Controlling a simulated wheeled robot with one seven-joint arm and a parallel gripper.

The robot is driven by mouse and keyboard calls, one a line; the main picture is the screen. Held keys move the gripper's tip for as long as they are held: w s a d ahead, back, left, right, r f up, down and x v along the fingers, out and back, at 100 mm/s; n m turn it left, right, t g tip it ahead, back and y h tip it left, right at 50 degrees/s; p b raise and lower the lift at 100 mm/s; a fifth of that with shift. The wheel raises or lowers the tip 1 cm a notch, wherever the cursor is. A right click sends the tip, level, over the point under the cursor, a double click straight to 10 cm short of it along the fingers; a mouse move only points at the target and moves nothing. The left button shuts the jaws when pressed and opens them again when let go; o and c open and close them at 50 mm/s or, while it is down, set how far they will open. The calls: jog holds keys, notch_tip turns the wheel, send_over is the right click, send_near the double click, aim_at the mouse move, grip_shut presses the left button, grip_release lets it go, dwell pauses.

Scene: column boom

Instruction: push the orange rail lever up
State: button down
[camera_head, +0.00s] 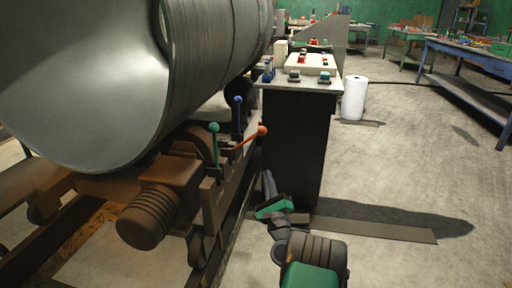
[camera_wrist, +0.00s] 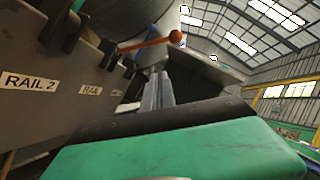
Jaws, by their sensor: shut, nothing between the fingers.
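The orange rail lever (camera_head: 250,138) slants out to the right from the bracket, with its ball end highest. In the wrist view the orange lever (camera_wrist: 147,43) runs across above my fingertips, ending in an orange-red ball at right. My gripper (camera_head: 267,176) is below the lever's ball in the head view, pointing up, with a visible gap. In the wrist view my gripper (camera_wrist: 158,80) is shut with its two grey fingers together and nothing between them. I cannot see any contact with the lever.
A green lever (camera_head: 215,145) and a blue lever (camera_head: 238,115) stand upright beside it. A large metal cylinder (camera_head: 90,80) lies above left. A dark control cabinet (camera_head: 295,150) stands close right of my gripper. A "RAIL 2" label (camera_wrist: 30,81) is on the grey panel. Floor at right is open.

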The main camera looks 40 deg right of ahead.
aim_at(246, 141)
jog(key=a+r+p+x, duration=0.1)
jog(key=p+x, duration=0.3)
jog(key=x, duration=0.8)
jog(key=shift+a+r+p, duration=0.35)
jog(key=shift+a, duration=0.2)
jog(key=shift+w+r, duration=0.1)
